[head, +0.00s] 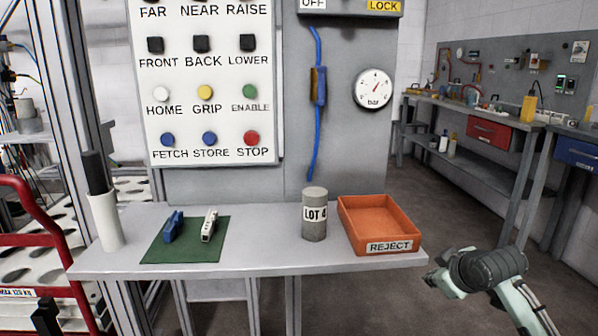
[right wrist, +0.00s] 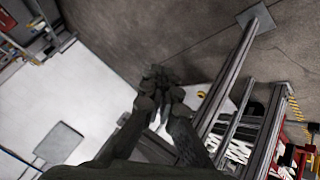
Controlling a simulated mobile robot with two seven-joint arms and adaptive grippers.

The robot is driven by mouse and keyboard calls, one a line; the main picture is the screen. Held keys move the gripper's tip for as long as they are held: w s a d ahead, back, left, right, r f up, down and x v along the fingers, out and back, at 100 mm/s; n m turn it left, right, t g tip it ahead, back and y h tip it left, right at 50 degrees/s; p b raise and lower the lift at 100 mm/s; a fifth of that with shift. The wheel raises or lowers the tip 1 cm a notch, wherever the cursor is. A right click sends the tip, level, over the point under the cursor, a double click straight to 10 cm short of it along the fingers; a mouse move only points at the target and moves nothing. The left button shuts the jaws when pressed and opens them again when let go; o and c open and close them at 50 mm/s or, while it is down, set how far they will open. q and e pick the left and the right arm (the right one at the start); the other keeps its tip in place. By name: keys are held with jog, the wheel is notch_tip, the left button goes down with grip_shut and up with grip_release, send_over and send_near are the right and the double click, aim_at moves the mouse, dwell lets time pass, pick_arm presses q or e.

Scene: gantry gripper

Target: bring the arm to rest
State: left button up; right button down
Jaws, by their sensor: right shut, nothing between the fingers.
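My right gripper (head: 440,283) is at the lower right of the head view, just off the right end of the grey table (head: 270,262). It holds nothing. In the right wrist view its dark fingers (right wrist: 160,82) are together, with the floor and metal frame posts beyond them. My left gripper is in neither view.
On the table are an orange REJECT bin (head: 352,226), a grey LOT 4 cylinder (head: 314,230), a green mat (head: 155,250) with a blue and a white item, and a white cup (head: 105,225). A button panel (head: 205,75) stands behind. Floor is open at right.

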jog(key=s+f+m+g, duration=0.1)
jog(key=s+f, duration=0.4)
jog(key=f, duration=0.3)
jog(key=s+a+f+m+g, duration=0.1)
jog(key=s+f, duration=0.3)
jog(key=f, duration=0.3)
jog(key=s+f+m+g, duration=0.1)
jog(key=s+f, duration=0.4)
jog(key=f, duration=0.3)
jog(key=s+f+m+g, duration=0.1)
jog(key=s+f, duration=0.5)
jog(key=s, duration=0.3)
jog(key=s+f+m+g, duration=0.1)
jog(key=s+f+g, duration=0.1)
jog(key=s+f, duration=0.5)
jog(key=shift+s+a+m+h, duration=0.3)
jog(key=shift+s+a+h, duration=0.15)
jog(key=shift+s, duration=0.75)
